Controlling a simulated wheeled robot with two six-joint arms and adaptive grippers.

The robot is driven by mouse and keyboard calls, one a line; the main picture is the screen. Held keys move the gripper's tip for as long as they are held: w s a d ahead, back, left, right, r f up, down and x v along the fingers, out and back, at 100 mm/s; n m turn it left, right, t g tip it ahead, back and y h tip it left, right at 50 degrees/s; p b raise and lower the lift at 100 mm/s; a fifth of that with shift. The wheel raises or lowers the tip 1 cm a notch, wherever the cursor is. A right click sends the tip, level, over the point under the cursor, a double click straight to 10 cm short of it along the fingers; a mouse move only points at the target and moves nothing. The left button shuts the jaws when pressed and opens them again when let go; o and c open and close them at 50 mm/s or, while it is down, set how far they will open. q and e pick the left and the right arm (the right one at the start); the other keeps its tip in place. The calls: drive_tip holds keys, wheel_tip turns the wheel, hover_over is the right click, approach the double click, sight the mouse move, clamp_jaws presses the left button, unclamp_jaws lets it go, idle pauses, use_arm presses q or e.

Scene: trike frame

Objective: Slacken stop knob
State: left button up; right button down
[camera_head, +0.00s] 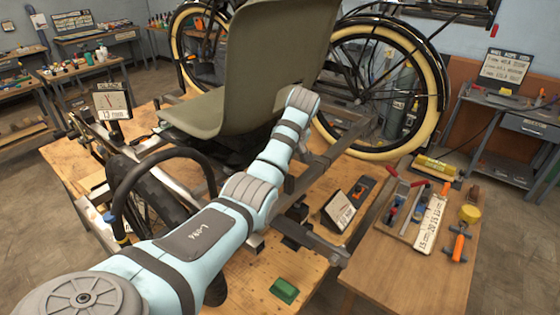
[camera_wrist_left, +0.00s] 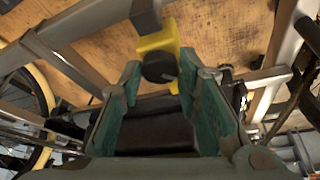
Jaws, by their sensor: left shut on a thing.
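The black stop knob (camera_wrist_left: 159,67) sits on a yellow block (camera_wrist_left: 158,40) in the left wrist view, against the silver frame tubes. My left gripper (camera_wrist_left: 161,72) has its two teal fingers on either side of the knob and is shut on it. In the head view my left arm reaches across to the trike frame beside the grey-green seat (camera_head: 270,65). The gripper and the knob cannot be made out there. My right gripper is in neither view.
The trike frame stands on a wooden bench (camera_head: 245,285), with wheels (camera_head: 390,85) around the seat. A green block (camera_head: 284,290) and a small sign (camera_head: 338,209) are near the front. A side table (camera_head: 400,275) holds several tools at right.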

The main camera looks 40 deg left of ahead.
use_arm(q)
drive_tip(key=shift+w+d+n+g, duration=0.15)
drive_tip(key=shift+n+g, duration=0.55)
drive_tip(key=shift+n, duration=1.2)
drive_tip(key=o, duration=1.2)
drive_tip(key=v, duration=1.1)
drive_tip(key=shift+d+r, duration=0.15)
drive_tip(key=shift+r, duration=0.25)
drive_tip(key=shift+f, duration=0.1)
